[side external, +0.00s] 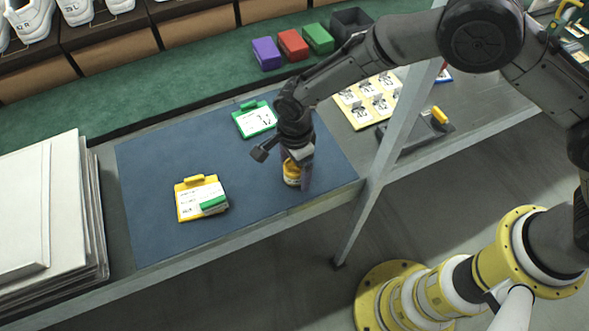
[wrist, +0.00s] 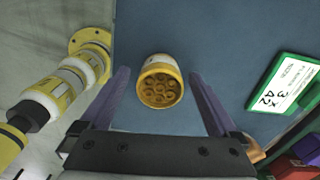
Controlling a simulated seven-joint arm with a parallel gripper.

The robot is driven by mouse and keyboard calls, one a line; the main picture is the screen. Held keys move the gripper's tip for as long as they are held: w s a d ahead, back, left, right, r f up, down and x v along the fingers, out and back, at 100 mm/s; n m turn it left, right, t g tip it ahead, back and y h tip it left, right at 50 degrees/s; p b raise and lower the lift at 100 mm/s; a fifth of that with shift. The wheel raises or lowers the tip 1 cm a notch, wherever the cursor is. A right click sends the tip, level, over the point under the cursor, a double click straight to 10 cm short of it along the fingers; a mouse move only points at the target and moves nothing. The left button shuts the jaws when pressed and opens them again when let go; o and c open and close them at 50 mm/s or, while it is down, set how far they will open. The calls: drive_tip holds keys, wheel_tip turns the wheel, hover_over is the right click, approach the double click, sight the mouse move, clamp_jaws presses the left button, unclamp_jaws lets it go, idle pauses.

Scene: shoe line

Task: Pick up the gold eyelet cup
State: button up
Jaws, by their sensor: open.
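In the side external view the cup (side external: 291,175) is near the mat's front right edge, partly hidden by my gripper. My gripper (side external: 283,165) is low over the mat, right at the cup. In the wrist view the open fingers of my gripper (wrist: 162,92) stand one on each side of the cup, with gaps to both. Whether the fingertips reach down beside the cup is hard to tell.
A green-clipped card (side external: 255,119) and a yellow-clipped card (side external: 202,198) lie on the mat (side external: 150,165). Purple (side external: 266,53), red (side external: 293,44) and green (side external: 318,38) bins stand behind. A stack of white boards (side external: 45,215) is at left. A grey post (side external: 385,150) rises right of the mat.

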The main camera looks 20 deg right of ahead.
clamp_jaws()
idle(0.5)
drive_tip(key=shift+r, duration=0.1)
